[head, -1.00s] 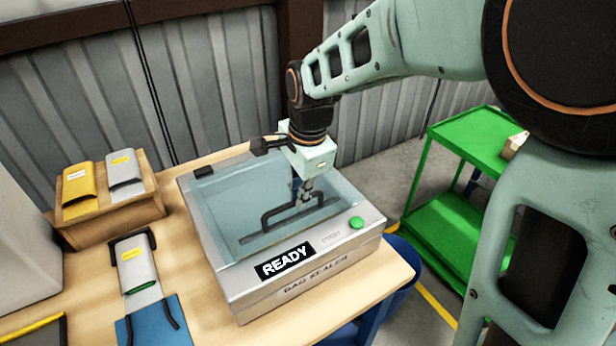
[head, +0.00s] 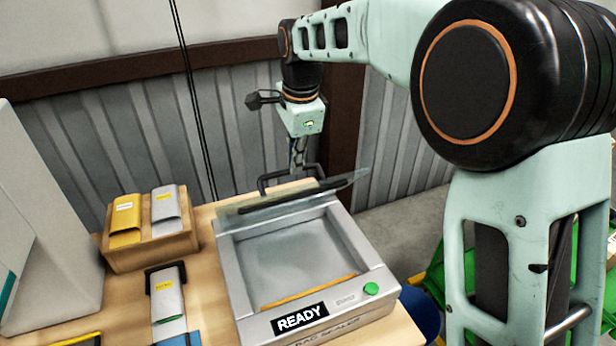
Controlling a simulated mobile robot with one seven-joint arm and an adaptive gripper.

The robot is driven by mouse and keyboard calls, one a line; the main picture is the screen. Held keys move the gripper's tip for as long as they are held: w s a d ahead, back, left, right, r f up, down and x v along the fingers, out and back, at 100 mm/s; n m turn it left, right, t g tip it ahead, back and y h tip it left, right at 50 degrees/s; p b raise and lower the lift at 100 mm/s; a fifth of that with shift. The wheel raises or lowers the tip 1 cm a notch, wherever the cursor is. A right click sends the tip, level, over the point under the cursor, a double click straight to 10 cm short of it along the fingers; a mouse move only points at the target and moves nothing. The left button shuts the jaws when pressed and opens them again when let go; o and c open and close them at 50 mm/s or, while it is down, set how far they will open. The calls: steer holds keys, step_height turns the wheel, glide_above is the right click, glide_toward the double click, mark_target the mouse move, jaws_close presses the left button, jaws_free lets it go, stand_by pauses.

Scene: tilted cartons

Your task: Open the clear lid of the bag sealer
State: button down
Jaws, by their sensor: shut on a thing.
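The bag sealer (head: 236,282) stands on the table, a grey box with a READY display (head: 300,319) and a green button (head: 371,289) on its front. Its clear lid (head: 290,207) is tilted up from the rear edge, and the grey chamber inside lies uncovered, with an orange strip along its front. My gripper (head: 294,172) is above the back of the sealer, shut on the lid's dark handle (head: 265,181). The exact finger contact is small and partly hidden.
A wooden box (head: 150,253) with a yellow and a silver pouch stands left of the sealer. Another silver pouch (head: 168,296) sits in a stand in front of it. A corrugated wall (head: 120,150) rises close behind the table. A green cart shows at the right, partly behind my arm.

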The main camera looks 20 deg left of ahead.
steer(key=w+a, duration=0.1)
steer(key=w, duration=0.1)
steer(key=w+a, duration=0.2)
steer(key=shift+w+a+r+p, duration=0.15)
steer(key=shift+w+a+p, duration=0.15)
steer(key=shift+p, duration=0.1)
steer(key=c, duration=2)
jaws_free()
steer(key=shift+c, duration=0.2)
steer(key=shift+w+a+f, duration=0.2)
steer(key=shift+w+f, duration=0.05)
steer(key=shift+f, duration=0.05)
steer(key=shift+r, duration=0.1)
steer(key=shift+r, duration=0.1)
